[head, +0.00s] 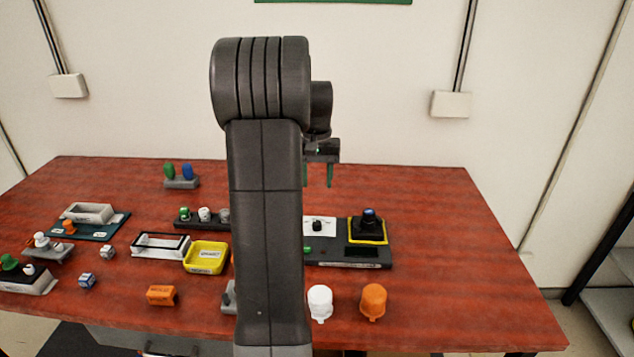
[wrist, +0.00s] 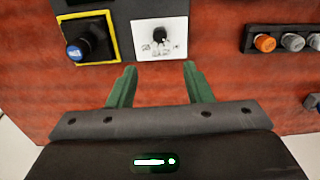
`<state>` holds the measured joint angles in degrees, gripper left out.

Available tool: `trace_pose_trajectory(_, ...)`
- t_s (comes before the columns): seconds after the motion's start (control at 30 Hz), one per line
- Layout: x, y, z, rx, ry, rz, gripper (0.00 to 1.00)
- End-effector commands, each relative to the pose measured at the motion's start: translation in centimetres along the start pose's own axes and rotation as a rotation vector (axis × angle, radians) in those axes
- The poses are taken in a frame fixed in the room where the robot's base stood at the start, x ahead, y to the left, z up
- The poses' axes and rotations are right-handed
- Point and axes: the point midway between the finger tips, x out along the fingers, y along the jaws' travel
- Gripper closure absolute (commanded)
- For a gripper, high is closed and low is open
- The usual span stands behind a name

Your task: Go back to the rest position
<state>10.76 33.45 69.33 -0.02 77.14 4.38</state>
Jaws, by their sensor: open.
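My gripper (head: 317,178) hangs over the back part of the red table, fingers pointing down. In the wrist view its two green fingers (wrist: 155,88) are apart with nothing between them. A dark panel (head: 350,264) lies on the table to the right of my arm in the head view. In the wrist view the knob (wrist: 160,37) and the blue button (wrist: 76,51) lie just beyond the fingertips. My arm hides the panel's left part.
The red table (head: 450,260) is clear at the right. A white cap (head: 320,302) and an orange cap (head: 373,300) stand at the front. A yellow tray (head: 206,257), a white-and-black frame (head: 160,246) and several small blocks fill the left. A shelf (head: 615,285) stands at far right.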

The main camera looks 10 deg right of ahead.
Motion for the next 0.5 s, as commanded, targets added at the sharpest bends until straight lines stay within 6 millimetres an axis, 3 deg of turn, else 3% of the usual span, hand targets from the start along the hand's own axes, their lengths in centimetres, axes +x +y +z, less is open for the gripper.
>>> trace_pose_trajectory(0.27, 0.7, 0.0, 0.0, 0.0, -0.003, 0.0, 0.54)
trace_pose_trajectory(0.5, 4.4, 0.0, 0.1, 0.0, -0.005, 0.0, 0.54)
